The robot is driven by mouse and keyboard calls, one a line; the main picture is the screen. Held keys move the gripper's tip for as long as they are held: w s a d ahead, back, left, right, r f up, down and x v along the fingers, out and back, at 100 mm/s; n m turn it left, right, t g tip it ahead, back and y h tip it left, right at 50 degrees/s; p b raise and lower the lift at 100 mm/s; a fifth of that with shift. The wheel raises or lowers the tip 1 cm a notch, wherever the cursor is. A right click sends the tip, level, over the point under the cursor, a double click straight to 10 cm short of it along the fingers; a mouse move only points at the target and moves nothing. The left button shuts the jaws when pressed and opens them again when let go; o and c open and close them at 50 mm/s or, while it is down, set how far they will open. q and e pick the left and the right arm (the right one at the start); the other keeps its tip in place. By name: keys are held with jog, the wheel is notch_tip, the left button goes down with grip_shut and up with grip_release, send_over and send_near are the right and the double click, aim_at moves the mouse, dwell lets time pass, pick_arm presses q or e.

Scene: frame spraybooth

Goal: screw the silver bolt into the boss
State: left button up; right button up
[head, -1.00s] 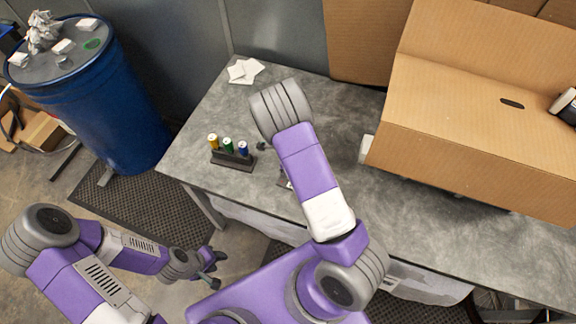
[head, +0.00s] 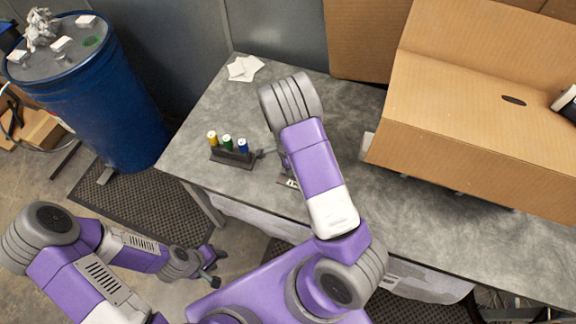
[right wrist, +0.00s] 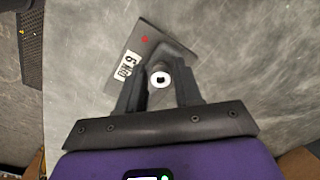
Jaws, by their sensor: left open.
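In the right wrist view, the silver bolt (right wrist: 160,77) shows as a bright round head with a dark socket, seen from above. It lies between the fingertips of my right gripper (right wrist: 160,88); I cannot tell if they touch it. Beyond it lies a dark plate (right wrist: 138,45) with a "6 Nm" label and a red star. The boss is not clearly visible; the bolt and fingers cover that spot. In the head view, my right arm hides most of this work spot. My left gripper (head: 214,268) is open and empty, low beside the table.
A dark rack (head: 232,158) with yellow, green and blue cylinders stands on the grey table (head: 420,215), close left of my right arm. A large cardboard box (head: 470,140) takes up the right side. White papers (head: 244,68) lie at the back. A blue drum (head: 110,110) stands left.

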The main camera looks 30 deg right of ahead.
jog(key=n+b, duration=0.1)
jog(key=n, duration=0.4)
jog(key=shift+s, duration=0.15)
jog(key=n, duration=0.4)
jog(key=shift+n+b, duration=0.3)
jog(key=shift+b, duration=0.05)
jog(key=n, duration=0.2)
jog(key=shift+s+d+n+b, duration=0.1)
jog(key=shift+n+b, duration=0.2)
jog(key=shift+b, duration=0.05)
jog(key=n+b, duration=0.1)
jog(key=n, duration=0.4)
jog(key=shift+s+d, duration=0.1)
jog(key=n+b, duration=0.1)
jog(key=n, duration=0.2)
jog(key=shift+d, duration=0.1)
jog(key=n, duration=0.2)
jog(key=shift+n, duration=0.3)
jog(key=shift+c, duration=0.2)
